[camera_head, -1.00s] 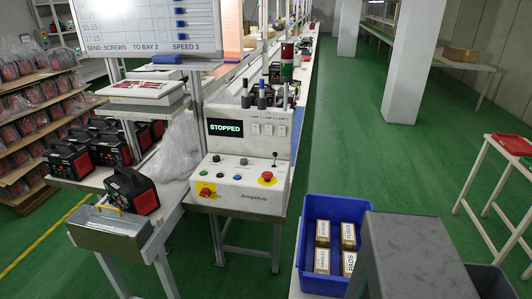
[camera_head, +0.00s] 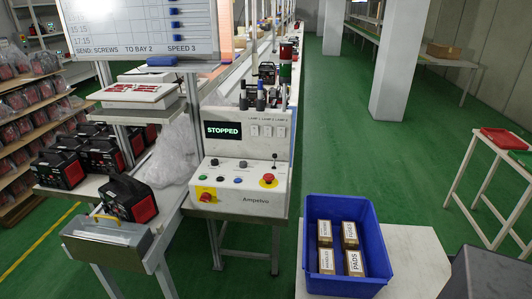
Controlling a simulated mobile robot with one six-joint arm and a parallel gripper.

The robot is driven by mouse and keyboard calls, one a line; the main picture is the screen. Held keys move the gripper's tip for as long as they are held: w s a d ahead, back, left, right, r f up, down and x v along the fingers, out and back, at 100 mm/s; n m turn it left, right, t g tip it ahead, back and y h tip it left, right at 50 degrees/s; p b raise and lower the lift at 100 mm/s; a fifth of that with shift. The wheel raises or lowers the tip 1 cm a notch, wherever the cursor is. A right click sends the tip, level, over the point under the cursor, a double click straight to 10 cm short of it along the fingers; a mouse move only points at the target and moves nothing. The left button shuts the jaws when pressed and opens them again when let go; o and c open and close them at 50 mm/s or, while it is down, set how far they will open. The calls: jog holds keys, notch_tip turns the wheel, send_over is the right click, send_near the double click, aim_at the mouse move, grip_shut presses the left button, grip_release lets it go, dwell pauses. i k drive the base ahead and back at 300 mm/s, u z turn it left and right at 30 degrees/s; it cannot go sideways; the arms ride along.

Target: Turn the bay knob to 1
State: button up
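The white control console (camera_head: 243,180) stands at the centre-left, with a display (camera_head: 222,130) reading STOPPED. Its sloped front carries a black knob (camera_head: 215,162), a grey knob (camera_head: 243,165), several small buttons, and a red switch on a yellow plate (camera_head: 206,196). A red mushroom button (camera_head: 269,181) and a small lever (camera_head: 274,158) are on the right. The labels by the knobs are too small to read, so I cannot tell which is the bay knob or where it points. My gripper is not in view.
A blue bin (camera_head: 313,272) with several labelled boxes sits on a pale table (camera_head: 415,250) right of the console. A grey toolbox (camera_head: 105,240) and black-red units (camera_head: 128,198) are left. Green floor (camera_head: 345,150) is open behind the bin. The board (camera_head: 140,30) reads SCREWS TO BAY 2, SPEED 3.

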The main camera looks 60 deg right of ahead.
aim_at(244, 164)
jog(key=u, duration=0.1)
jog(key=k, duration=0.2)
jog(key=z, duration=1.9)
jog(key=k, duration=0.65)
jog(key=u, duration=0.35)
jog(key=i, duration=1.1)
jog(key=z, duration=0.2)
